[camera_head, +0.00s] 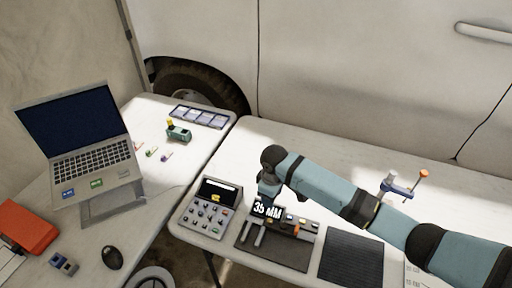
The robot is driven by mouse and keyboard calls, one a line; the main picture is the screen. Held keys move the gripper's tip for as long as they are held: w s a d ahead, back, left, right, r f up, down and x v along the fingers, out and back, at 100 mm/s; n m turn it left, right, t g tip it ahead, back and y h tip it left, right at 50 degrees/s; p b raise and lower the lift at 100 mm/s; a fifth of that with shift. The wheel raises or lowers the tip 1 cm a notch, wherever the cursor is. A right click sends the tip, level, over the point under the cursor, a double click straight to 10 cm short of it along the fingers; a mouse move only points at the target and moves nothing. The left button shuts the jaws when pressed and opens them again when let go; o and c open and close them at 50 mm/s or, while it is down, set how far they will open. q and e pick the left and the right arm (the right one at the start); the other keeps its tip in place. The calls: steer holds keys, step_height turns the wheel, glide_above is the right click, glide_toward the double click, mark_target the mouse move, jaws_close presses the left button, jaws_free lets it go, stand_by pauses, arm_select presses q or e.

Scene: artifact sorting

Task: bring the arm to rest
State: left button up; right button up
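My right arm, teal with dark joints, reaches in from the lower right across the right-hand table. Its wrist bends down at the end, and the gripper (266,198) is low beside a grey keypad device with a small screen (203,211). The fingers are too small and hidden to tell whether they are open or shut. A "35 MM" label (267,209) shows just below the gripper, over the back edge of a dark tool mat (285,253). My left gripper is not in view.
A laptop (95,160), mouse (112,257) and orange box (27,226) are on the left table. A compartment tray (199,117), green object (179,134) and small pieces lie behind. A dark ribbed mat (351,259) and a blue-and-orange tool (401,186) are near my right arm.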

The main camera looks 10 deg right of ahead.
steer(key=s+a+f+m+t+y, duration=0.4)
steer(key=s+f, duration=0.4)
steer(key=s, duration=0.4)
steer(key=s+d+r+m+t, duration=0.2)
steer(key=s+d+t, duration=0.5)
steer(key=s, duration=0.6)
steer(key=shift+m+h, duration=0.3)
steer(key=shift+h, duration=0.1)
